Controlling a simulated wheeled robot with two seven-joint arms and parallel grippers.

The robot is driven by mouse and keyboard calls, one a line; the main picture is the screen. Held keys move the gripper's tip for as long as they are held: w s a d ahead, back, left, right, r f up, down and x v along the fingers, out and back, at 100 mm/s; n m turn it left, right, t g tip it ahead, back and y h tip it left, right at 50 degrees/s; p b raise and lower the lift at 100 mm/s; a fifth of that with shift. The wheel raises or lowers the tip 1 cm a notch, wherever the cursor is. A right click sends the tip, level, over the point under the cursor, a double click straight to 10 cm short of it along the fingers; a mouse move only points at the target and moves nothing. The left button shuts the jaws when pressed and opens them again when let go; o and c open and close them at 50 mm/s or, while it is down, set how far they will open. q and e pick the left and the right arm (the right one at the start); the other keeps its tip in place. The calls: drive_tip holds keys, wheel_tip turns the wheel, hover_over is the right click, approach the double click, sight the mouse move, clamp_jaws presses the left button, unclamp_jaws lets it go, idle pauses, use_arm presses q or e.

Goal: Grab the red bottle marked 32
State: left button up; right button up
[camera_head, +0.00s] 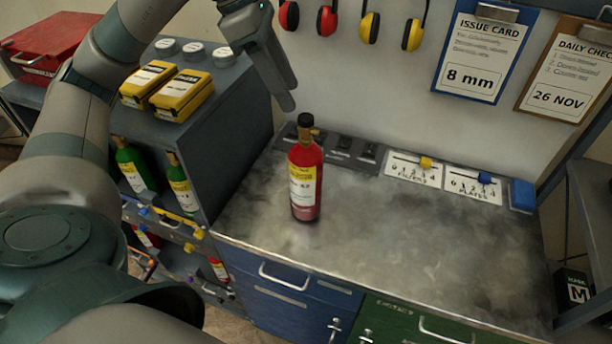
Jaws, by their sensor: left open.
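My right gripper is not in view.
Green bottles (133,165) stand in the shelf unit at left, with yellow cases (181,94) on top. Sliders (414,166) and a blue block (522,196) line the worktop's back edge. The worktop (420,250) right of the bottle is clear. Ear defenders (368,27) hang above.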

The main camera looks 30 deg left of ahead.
sight(302, 117)
use_arm(q)
drive_tip(key=shift+p+x, duration=0.65)
drive_tip(key=shift+x, duration=1.8)
drive_tip(key=shift+p+x, duration=0.9)
drive_tip(key=shift+p, duration=0.1)
drive_tip(key=shift+w+d+f+p, duration=0.1)
drive_tip(key=shift+w+f+p, duration=0.15)
drive_tip(key=shift+f, duration=0.2)
drive_tip(key=shift+w+f+p, duration=0.15)
drive_tip(key=shift+f+p, duration=0.15)
drive_tip(key=shift+f, duration=0.15)
drive_tip(key=shift+x, duration=0.75)
clamp_jaws()
drive_tip(key=shift+r, duration=0.15)
